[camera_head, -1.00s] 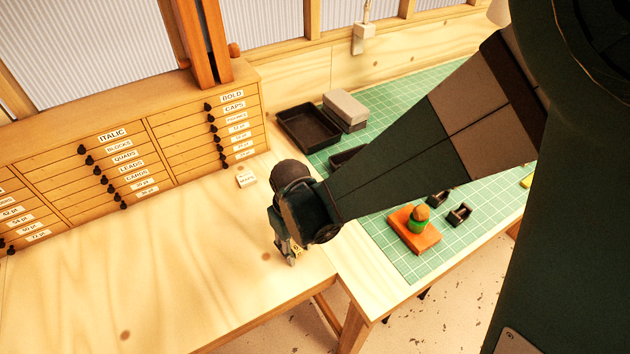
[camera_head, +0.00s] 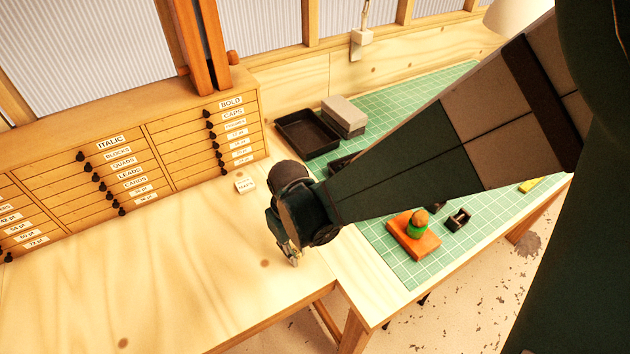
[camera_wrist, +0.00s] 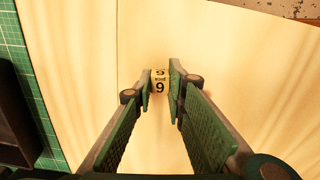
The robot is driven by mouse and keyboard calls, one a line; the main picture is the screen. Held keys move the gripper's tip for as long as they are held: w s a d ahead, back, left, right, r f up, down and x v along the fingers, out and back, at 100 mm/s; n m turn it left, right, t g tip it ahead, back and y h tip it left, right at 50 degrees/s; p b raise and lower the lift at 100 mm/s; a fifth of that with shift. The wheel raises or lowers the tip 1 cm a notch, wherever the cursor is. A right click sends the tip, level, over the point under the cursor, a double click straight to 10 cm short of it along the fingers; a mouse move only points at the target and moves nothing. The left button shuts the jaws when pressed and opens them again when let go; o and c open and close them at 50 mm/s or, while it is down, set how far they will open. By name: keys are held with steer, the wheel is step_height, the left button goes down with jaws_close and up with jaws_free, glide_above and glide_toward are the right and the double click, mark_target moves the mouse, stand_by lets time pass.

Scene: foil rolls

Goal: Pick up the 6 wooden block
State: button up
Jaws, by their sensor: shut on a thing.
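The wooden block marked 6 (camera_wrist: 159,84) is a small pale block with black figures, seen between the fingertips in the wrist view. My gripper (camera_wrist: 160,88) is shut on it, with a green finger pad on each side. In the head view my gripper (camera_head: 291,254) is low over the front right part of the wooden worktop (camera_head: 180,270). There the block is mostly hidden by the gripper. I cannot tell whether it still touches the worktop.
A small white labelled block (camera_head: 245,185) lies behind the gripper. A drawer cabinet (camera_head: 130,170) stands along the back left. The left worktop is clear.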

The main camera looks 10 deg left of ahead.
steer(key=shift+r, duration=4.15)
